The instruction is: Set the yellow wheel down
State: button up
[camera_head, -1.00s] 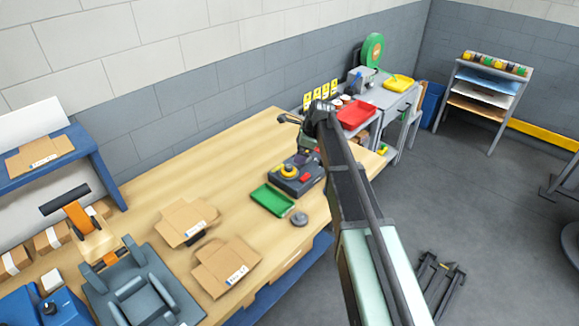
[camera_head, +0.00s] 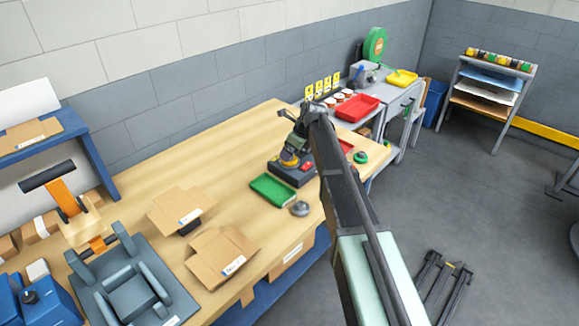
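The yellow wheel (camera_head: 289,162) sits on a dark fixture (camera_head: 293,174) with a red part on its right, on the wooden workbench. My gripper (camera_head: 293,149) points down just above the wheel, and its fingers partly hide the wheel's top. Whether the fingers touch the wheel, and whether they are open or shut, is too small to tell.
A green tray (camera_head: 273,188) and a grey round piece (camera_head: 299,208) lie in front of the fixture. Flat cardboard boxes (camera_head: 222,254) lie nearer. The bench's back left is clear.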

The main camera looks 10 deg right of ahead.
jog(key=b+x, duration=0.1)
jog(key=x, duration=0.2)
jog(key=shift+f, duration=0.2)
jog(key=shift+r, duration=0.25)
jog(key=c, duration=1.1)
jog(key=shift+o, duration=0.2)
notch_tip(320, 180, up, 20)
jog(key=p, duration=2)
